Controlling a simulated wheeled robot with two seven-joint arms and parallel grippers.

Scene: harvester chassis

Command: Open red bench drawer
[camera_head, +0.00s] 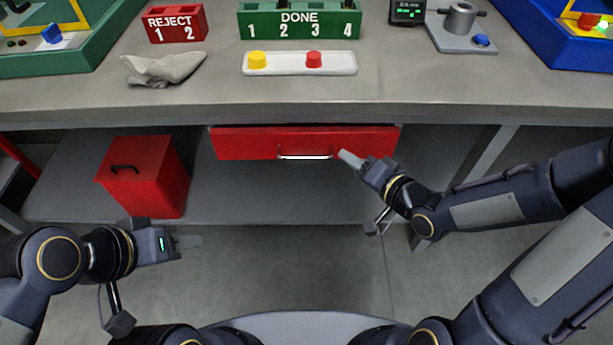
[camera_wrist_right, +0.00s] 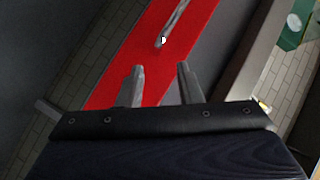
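The red bench drawer (camera_head: 245,143) sits under the front edge of the workbench and looks closed or nearly so. Its silver bar handle (camera_head: 304,156) is at the middle of its front. In the right wrist view the red front (camera_wrist_right: 128,62) and handle (camera_wrist_right: 172,24) lie ahead of the fingers. My right gripper (camera_head: 347,158) is near the right part of the drawer, to the right of the handle. Its two fingers (camera_wrist_right: 160,82) are apart with nothing between them. My left gripper (camera_head: 190,242) is low at left, away from the drawer; its finger gap is unclear.
A red box with a black handle (camera_head: 150,175) stands on the lower shelf at left. On the bench (camera_head: 420,90) are a white tray with yellow and red buttons (camera_head: 285,63), a grey cloth (camera_head: 163,68), a REJECT rack (camera_head: 175,23) and a DONE rack (camera_head: 299,20). The floor before the drawer is clear.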

